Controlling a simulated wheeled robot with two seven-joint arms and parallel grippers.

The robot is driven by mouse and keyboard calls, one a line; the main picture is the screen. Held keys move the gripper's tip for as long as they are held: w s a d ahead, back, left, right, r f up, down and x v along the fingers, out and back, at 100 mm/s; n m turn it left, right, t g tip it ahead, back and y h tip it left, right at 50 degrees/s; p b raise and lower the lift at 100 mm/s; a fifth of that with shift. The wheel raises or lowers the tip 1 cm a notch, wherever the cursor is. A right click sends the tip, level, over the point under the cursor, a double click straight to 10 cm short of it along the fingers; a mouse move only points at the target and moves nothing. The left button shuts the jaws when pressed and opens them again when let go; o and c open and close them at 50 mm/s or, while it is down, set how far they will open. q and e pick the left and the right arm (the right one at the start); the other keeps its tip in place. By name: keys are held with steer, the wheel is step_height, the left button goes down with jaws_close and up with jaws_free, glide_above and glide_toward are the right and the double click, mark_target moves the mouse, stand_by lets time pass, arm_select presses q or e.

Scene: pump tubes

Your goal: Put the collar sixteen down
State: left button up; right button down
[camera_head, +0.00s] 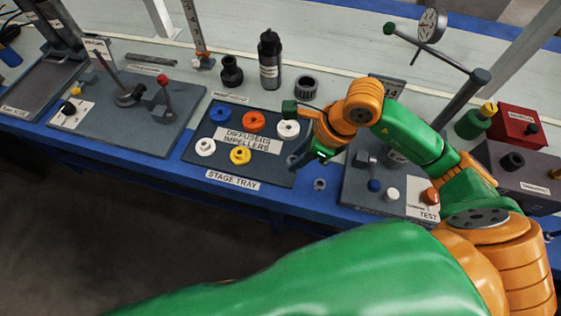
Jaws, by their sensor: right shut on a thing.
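My right gripper (300,158) is over the right edge of the stage tray (195,177). It is shut on a small dark grey piece, most likely the collar; the fingers and the piece blend together, so its outline and any number on it cannot be read. A small grey ring (320,184) shows just below and right of the gripper, by the blue front edge of the bench; I cannot tell its size mark. My left gripper is not in view.
The tray holds blue (221,113), orange (254,116), yellow (240,156) and white (205,147) wheels. A black bottle (270,62) and dark ring (306,86) stand behind. The test plate (362,203) with knobs lies right. A lever fixture (130,95) is left.

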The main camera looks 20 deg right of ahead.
steer(key=b, duration=0.1)
glide_above(276, 165)
steer(key=d, duration=0.1)
steer(key=f, duration=0.4)
steer(key=s+f, duration=0.1)
steer(key=f, duration=0.1)
steer(key=shift+d+f, duration=0.1)
step_height(276, 165, down, 3)
steer(key=shift+w+r, duration=0.1)
steer(key=shift+f, duration=0.3)
steer(key=c, duration=0.6)
jaws_free()
steer(key=shift+d+r, duration=0.1)
steer(key=shift+r, duration=0.3)
steer(key=p+v, duration=0.1)
steer(key=v, duration=1)
steer(key=shift+r+p, duration=0.3)
